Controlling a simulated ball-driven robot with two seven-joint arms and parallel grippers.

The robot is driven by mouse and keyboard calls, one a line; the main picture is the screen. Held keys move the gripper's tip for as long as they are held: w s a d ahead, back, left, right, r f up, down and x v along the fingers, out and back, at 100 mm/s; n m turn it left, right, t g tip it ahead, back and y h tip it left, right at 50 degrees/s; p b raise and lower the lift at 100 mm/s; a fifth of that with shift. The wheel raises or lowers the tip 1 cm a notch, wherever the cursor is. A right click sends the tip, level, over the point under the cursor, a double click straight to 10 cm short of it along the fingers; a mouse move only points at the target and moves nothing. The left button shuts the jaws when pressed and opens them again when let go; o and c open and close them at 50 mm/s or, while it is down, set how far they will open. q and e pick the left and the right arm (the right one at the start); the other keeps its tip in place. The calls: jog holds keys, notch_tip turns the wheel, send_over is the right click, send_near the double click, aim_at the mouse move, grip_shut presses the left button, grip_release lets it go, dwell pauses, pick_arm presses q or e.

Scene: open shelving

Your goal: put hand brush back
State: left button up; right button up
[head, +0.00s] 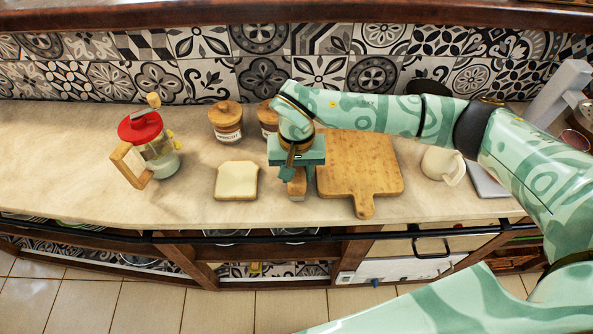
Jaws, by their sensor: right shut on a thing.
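My right gripper (297,192) is over the counter in the middle of the head view, pointing down. It is shut on a small wooden-coloured piece (298,181), which looks like part of the hand brush. Most of that piece is hidden by the jaws and wrist, so its bristles cannot be made out. It is just left of the cutting board, and I cannot tell whether it touches the counter (70,170). My left gripper is not in view.
A toast slice (236,180) lies left of the gripper, and a wooden cutting board (360,165) lies right. A red-lidded glass jug (150,145), wooden-lidded jars (226,122) and a cream pitcher (443,165) also stand here. A dark rail (180,238) runs along the front edge.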

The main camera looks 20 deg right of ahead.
jog(key=shift+f, duration=0.1)
jog(key=o, duration=1)
jog(key=shift+c, duration=0.2)
notch_tip(320, 180, up, 12)
jog(key=shift+r+p, duration=0.1)
jog(key=shift+p, duration=0.95)
